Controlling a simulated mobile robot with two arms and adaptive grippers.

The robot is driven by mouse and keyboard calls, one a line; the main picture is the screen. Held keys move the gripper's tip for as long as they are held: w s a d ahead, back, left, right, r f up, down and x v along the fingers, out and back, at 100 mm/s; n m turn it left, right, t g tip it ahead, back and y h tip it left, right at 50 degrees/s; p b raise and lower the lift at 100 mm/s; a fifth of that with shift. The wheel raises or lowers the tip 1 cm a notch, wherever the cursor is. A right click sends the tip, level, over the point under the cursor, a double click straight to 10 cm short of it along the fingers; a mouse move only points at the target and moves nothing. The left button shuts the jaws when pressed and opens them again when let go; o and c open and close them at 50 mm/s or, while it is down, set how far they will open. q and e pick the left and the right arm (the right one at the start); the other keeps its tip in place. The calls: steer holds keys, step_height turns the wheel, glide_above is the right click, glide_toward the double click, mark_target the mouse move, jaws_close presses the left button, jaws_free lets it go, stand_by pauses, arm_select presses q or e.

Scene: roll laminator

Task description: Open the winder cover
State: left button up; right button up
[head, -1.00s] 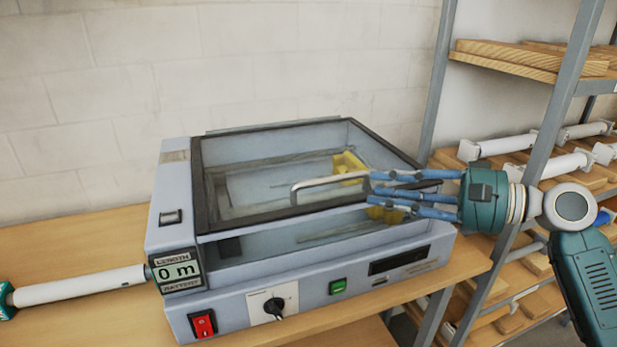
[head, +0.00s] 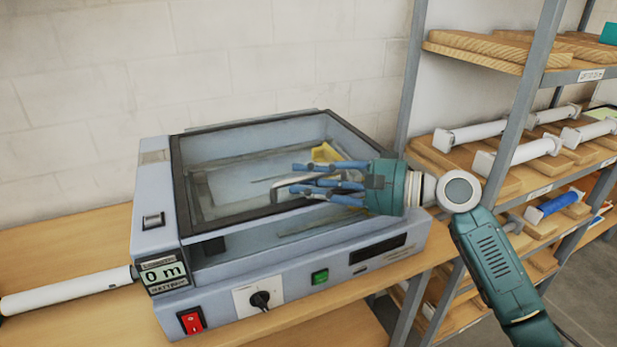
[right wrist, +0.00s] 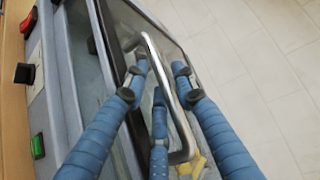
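The winder cover (head: 262,216) is a clear panel in a dark frame on top of the grey-blue laminator (head: 222,285). It lies shut. Its bent metal handle (head: 279,184) stands near the front edge, partly hidden by my fingers. My right gripper (head: 302,181) reaches in from the right with its blue fingers on both sides of the handle. In the right wrist view, the handle (right wrist: 174,95) runs between the spread fingers of the gripper (right wrist: 160,72), with gaps visible; firm contact cannot be seen. My left gripper is out of view.
A red switch (head: 192,320), a black knob (head: 261,299) and a green button (head: 320,277) are on the front panel. A white roll (head: 70,294) sticks out left. Shelving (head: 520,130) with rolls stands right. The wall is behind.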

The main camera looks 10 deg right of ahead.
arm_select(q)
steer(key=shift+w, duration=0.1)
arm_select(e)
jaws_close()
